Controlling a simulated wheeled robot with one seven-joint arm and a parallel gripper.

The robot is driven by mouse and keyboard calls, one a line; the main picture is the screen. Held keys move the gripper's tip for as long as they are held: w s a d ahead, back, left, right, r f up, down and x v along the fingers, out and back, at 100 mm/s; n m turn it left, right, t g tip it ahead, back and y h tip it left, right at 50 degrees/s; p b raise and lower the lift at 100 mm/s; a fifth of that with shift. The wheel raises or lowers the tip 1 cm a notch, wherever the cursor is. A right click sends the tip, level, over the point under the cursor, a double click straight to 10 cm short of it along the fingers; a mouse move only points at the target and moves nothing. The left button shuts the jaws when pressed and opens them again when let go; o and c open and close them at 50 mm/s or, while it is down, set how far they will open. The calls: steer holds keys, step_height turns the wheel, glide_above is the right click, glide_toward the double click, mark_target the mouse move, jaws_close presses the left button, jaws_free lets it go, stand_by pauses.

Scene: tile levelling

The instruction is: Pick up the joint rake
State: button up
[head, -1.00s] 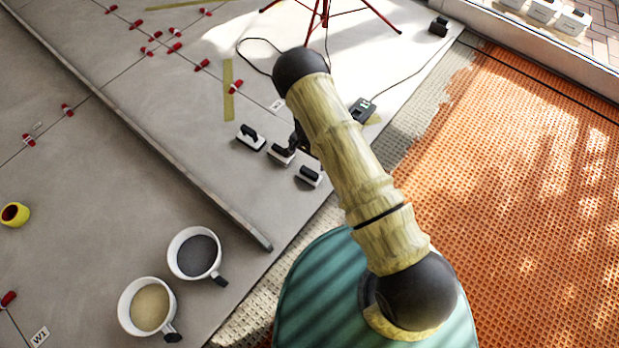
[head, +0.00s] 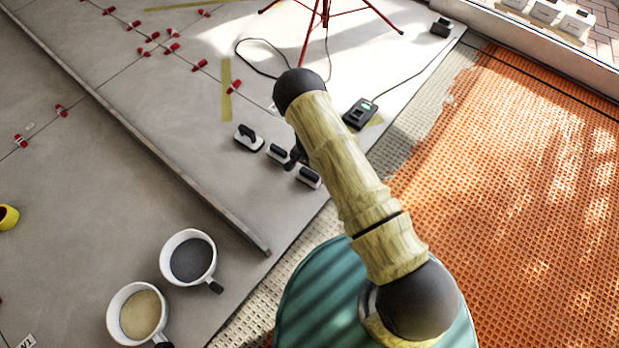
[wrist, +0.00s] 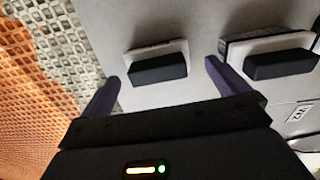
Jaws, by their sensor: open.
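Three white hand tools with black grips lie in a row on the grey tiles in the head view: a left one (head: 249,138), a middle one (head: 278,153) and a right one (head: 308,177). I cannot tell by looks which is the joint rake. In the wrist view one such tool (wrist: 158,66) lies ahead, between the open fingers of my gripper (wrist: 162,72), with no visible grip on it. A second tool (wrist: 282,62) lies just right of the right finger. In the head view my arm hides most of my gripper.
Two mugs, one with dark powder (head: 190,260) and one with tan powder (head: 140,314), stand front left. A long bar (head: 160,150) crosses the tiles. A black device (head: 360,113) and a red tripod (head: 325,15) are behind. Orange matting (head: 510,180) covers the right.

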mark_target(309, 172)
steer(key=shift+d+f+b, duration=0.1)
steer(key=shift+f+b, duration=1.2)
steer(key=shift+f, duration=0.7)
steer(key=shift+r, duration=0.1)
steer(key=c, duration=0.9)
step_height(309, 172, up, 10)
steer(key=p, duration=0.6)
